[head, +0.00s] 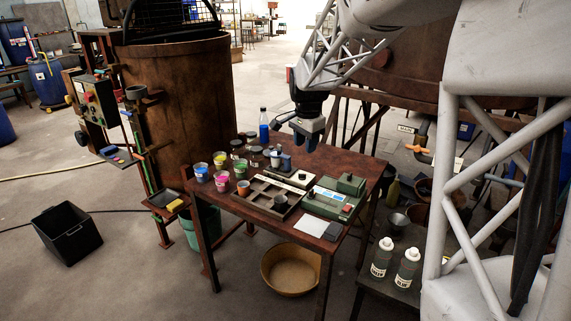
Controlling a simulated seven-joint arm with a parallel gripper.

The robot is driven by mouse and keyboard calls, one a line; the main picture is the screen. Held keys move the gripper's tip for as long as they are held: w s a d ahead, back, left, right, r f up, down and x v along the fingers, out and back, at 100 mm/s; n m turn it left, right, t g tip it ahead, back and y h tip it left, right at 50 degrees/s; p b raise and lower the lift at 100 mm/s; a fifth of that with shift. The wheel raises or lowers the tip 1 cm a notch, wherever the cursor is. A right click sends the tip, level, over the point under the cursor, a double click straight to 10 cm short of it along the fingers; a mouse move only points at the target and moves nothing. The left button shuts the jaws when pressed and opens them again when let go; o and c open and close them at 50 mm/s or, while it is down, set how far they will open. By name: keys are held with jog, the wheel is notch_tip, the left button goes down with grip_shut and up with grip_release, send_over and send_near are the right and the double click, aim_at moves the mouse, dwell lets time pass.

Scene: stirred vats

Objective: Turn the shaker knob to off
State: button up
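A green bench device (329,202) with a pale label plate sits at the right front of the brown table. It may be the shaker, but I cannot be sure. Its knob is too small to make out, so its setting cannot be read. Nothing is clearly seen held.
Colourful tubs (222,180) and dark-lidded jars (239,148) crowd the table's left and back. A clear bottle with blue contents (264,131) stands at the back edge. A white sheet (311,225) lies at the front edge. A large rusty vat (178,110) stands behind left.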

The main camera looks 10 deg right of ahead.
jog(key=w+d+f+m, duration=0.2)
jog(key=w+f, duration=0.2)
jog(key=w, duration=0.3)
jog(key=w+d+f+m, duration=0.1)
jog(key=w+f+m, duration=0.1)
jog(key=w+f, duration=0.3)
jog(key=m+g, duration=0.1)
jog(key=m, duration=0.4)
send_over(302, 176)
jog(key=f, duration=1.1)
jog(key=shift+w+d, duration=0.1)
jog(key=shift+w, duration=0.2)
jog(key=shift+f, duration=3.9)
grip_shut()
